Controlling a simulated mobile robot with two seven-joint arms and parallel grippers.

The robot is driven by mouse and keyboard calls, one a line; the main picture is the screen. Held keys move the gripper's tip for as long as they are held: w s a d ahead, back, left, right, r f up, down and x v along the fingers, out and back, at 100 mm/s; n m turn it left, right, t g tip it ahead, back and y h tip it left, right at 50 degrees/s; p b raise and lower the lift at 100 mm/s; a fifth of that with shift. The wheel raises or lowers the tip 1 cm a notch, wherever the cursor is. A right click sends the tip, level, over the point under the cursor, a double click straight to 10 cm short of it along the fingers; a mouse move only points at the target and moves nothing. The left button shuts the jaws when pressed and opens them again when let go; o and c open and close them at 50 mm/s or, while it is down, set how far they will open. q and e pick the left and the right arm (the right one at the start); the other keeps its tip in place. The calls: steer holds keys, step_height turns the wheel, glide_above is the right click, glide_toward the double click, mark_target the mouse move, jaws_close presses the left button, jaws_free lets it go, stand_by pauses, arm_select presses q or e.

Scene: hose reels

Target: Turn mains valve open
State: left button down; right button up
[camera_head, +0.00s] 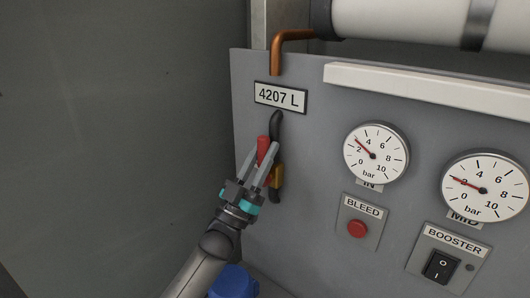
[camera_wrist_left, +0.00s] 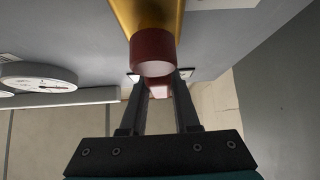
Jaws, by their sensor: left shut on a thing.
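The mains valve has a red handle (camera_head: 263,144) and a brass body (camera_head: 278,177) on a dark vertical pipe at the panel's left side. The handle looks roughly upright in the head view, beside the pipe. My left gripper (camera_head: 261,160) reaches up from below, with its fingers shut on the red handle and hiding part of it. In the left wrist view the handle's red hub (camera_wrist_left: 153,50) sits against the brass body (camera_wrist_left: 146,13), and red shows between the fingertips (camera_wrist_left: 158,82). My right gripper is not in view.
A label reading 4207 L (camera_head: 280,96) is above the valve. To the right are a gauge (camera_head: 375,152), a second gauge (camera_head: 484,186), a red bleed button (camera_head: 357,229) and a booster switch (camera_head: 440,266). A blue object (camera_head: 234,283) is low beside my arm. A bare wall is left.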

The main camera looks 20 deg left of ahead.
arm_select(q)
steer(key=shift+y, duration=0.3)
steer(key=c, duration=0.6)
jaws_free()
steer(key=shift+c, duration=0.2)
steer(key=b+v, duration=0.3)
steer(key=v, duration=1.2)
steer(key=shift+f, duration=0.2)
